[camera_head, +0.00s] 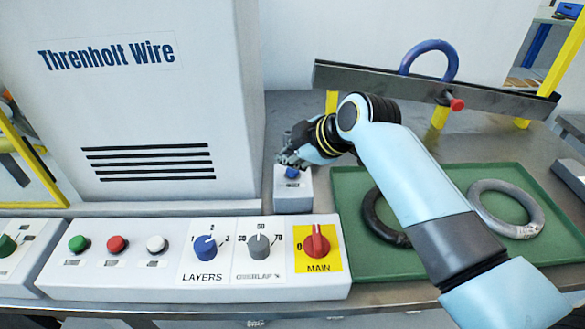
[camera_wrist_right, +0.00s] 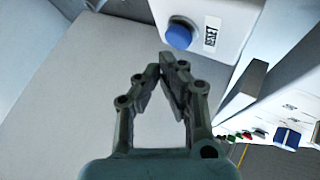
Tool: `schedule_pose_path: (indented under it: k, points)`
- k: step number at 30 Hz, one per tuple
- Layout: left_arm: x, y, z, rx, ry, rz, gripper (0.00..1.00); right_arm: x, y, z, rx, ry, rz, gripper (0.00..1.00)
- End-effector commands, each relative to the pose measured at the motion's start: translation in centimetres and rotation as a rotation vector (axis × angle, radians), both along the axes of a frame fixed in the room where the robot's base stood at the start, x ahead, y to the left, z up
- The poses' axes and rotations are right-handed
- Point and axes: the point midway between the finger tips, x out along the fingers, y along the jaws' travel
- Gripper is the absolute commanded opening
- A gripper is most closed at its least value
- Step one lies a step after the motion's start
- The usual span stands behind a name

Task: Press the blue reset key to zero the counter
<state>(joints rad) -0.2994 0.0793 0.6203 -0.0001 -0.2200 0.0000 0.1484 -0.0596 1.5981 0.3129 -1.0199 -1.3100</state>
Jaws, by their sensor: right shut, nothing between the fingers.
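The blue reset key (camera_head: 292,173) is a round button on top of a small light box (camera_head: 292,197) between the cabinet and the green tray. In the right wrist view the blue key (camera_wrist_right: 179,36) sits on the pale box beside a RESET label (camera_wrist_right: 211,34). My right gripper (camera_head: 287,157) is above and close to the key in the head view. In the wrist view the fingertips of my right gripper (camera_wrist_right: 165,68) are together with nothing between them, and a small gap shows between them and the key. My left gripper is not in view.
A control panel (camera_head: 180,290) with buttons, LAYERS and OVERLAP knobs and a red MAIN switch (camera_head: 317,241) lies in front. A green tray (camera_head: 350,185) with dark and grey coils (camera_head: 505,209) is at right. A dark rail (camera_head: 385,82) with a blue ring stands behind.

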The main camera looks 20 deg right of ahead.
Motion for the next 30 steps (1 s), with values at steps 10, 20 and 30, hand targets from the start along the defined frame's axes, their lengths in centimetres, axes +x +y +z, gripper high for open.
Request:
schedule_pose_path:
  k: [10,20,30]
  points:
    - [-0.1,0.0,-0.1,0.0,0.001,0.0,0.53,0.0,0.0,-0.8,0.0,0.001,0.001,0.0]
    - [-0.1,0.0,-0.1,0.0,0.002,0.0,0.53,0.0,0.0,-0.8,0.0,0.0,0.0,0.0]
    - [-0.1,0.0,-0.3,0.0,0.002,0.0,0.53,0.0,0.0,-1.2,0.0,0.0,0.0,0.0]
